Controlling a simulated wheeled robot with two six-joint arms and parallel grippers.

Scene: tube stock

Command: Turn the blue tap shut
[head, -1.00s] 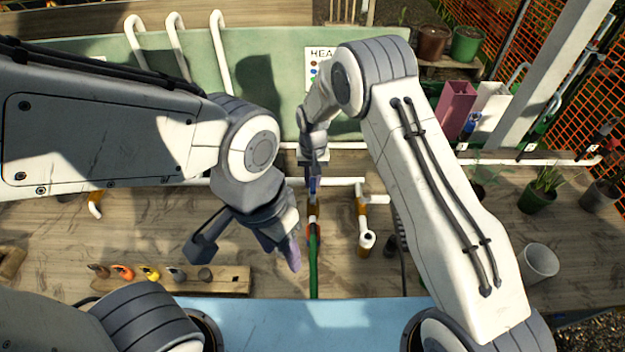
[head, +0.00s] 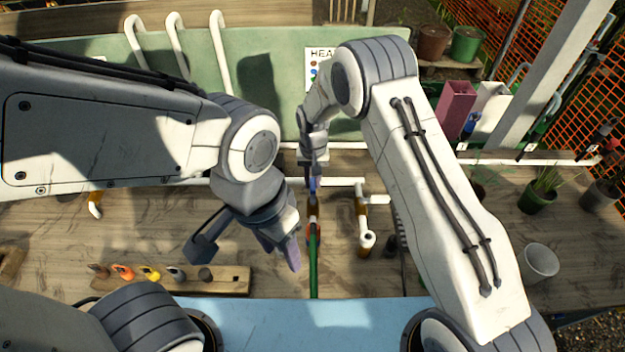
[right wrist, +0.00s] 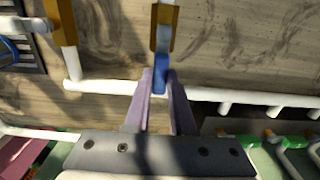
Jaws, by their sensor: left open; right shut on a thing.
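The blue tap (right wrist: 159,76) shows in the right wrist view as a blue lever between my right fingertips, below a brass-coloured pipe piece. In the head view only a small blue part (head: 313,185) shows under my right gripper (head: 313,172). My right gripper (right wrist: 159,88) is shut on the blue lever. A green hose (head: 314,265) runs toward me from the fitting below the tap. My left gripper (head: 281,245) is open and empty, above the bench, left of the hose. The tap's body is mostly hidden in the head view.
A white pipe (head: 345,182) runs along the bench beside the tap. Another outlet (head: 366,240) hangs just right of the hose. A wooden block with coloured pieces (head: 215,280) lies at the front left. A white cup (head: 540,262) stands far right.

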